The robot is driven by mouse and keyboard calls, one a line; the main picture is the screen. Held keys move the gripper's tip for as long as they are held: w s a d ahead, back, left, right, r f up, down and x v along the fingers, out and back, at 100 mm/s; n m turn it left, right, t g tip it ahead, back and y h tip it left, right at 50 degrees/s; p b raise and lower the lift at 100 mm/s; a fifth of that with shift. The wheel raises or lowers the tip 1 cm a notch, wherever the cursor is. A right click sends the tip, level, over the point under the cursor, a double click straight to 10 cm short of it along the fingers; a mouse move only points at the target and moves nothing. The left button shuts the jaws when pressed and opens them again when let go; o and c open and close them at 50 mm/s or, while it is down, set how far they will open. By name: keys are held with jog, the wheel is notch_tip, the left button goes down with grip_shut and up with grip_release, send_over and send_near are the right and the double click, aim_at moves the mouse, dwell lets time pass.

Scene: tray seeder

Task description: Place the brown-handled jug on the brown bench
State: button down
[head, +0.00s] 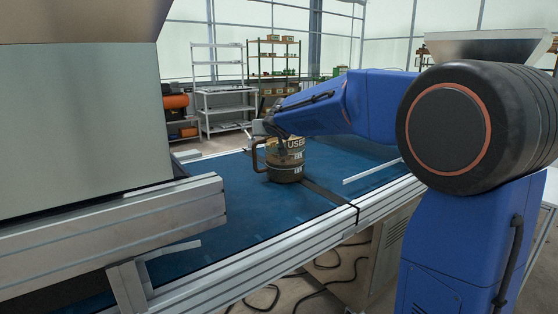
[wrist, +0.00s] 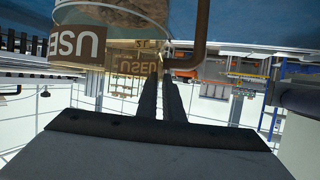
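The brown-handled jug (head: 285,165) is see-through with a brown band and white lettering, and stands upright on the blue belt. Its handle (head: 256,156) points left. In the wrist view, which is upside down, the jug (wrist: 90,45) fills the upper left, with its brown handle (wrist: 202,30) on the right. My gripper (head: 270,128) is over the jug's upper left side. Its fingers (wrist: 160,82) are close together, with a narrow gap, at the jug's top edge where the handle joins. They look shut on it, though the contact is partly hidden. I cannot make out a brown bench.
The blue belt (head: 240,198) has metal side rails (head: 285,245). A large metal machine housing (head: 105,120) stands at the left. A black strip (head: 328,195) crosses the belt right of the jug. Shelving (head: 222,100) stands behind. Cables lie on the floor in front.

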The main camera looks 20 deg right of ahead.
jog(key=shift+f, duration=0.45)
dwell(1.0)
jog(key=shift+r, duration=0.2)
notch_tip(320, 180, up, 10)
jog(key=shift+r, duration=0.15)
dwell(0.5)
dwell(0.3)
